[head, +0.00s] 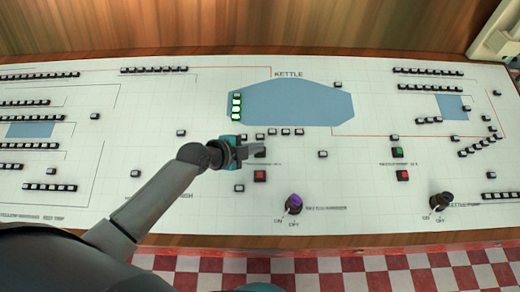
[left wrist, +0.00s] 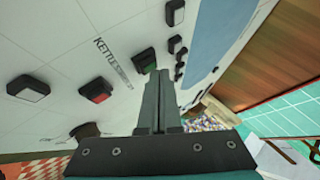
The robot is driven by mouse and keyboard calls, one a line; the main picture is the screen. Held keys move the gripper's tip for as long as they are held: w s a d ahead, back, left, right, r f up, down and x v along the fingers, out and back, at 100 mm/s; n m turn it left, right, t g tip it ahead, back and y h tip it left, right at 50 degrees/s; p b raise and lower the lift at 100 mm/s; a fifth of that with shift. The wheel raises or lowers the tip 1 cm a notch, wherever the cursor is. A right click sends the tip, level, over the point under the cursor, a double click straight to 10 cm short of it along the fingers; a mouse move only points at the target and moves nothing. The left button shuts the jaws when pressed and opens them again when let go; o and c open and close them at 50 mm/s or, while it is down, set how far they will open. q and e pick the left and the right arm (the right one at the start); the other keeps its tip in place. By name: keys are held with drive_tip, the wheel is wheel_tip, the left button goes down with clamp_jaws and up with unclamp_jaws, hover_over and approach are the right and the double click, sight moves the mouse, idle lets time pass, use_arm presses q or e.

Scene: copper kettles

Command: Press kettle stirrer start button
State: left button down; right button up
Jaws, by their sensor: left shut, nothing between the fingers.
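My left gripper (head: 260,147) is shut and empty, reaching over the white control panel (head: 215,205) from the left. In the left wrist view its closed fingertips (left wrist: 160,75) point at a black button with a green face (left wrist: 146,59), beside printed lettering that starts "KETTLE". In the head view this button is mostly hidden behind the fingers, just above the label. The fingertips are at or very near the button; I cannot tell whether they touch it. A red button (head: 260,176) sits just below it, and also shows in the left wrist view (left wrist: 96,90).
A purple-topped knob (head: 294,203) and a black knob (head: 441,200) stand up from the panel's lower part. Another green button (head: 397,153) and red button (head: 403,175) are at right. A row of small buttons (head: 272,132) lies under the blue kettle shape (head: 295,103).

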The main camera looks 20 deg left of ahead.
use_arm(q)
drive_tip(key=shift+f, duration=0.25)
drive_tip(key=shift+r, duration=0.1)
idle(0.4)
drive_tip(key=shift+s+r+p, duration=0.1)
drive_tip(key=shift+r+p, duration=0.45)
drive_tip(key=shift+r, duration=0.15)
drive_tip(key=r+p, duration=0.2)
drive_tip(key=s+r+p, duration=0.1)
drive_tip(key=r+p, duration=0.1)
drive_tip(key=p, duration=0.1)
drive_tip(key=shift+d+r, duration=0.1)
drive_tip(key=shift+r, duration=0.3)
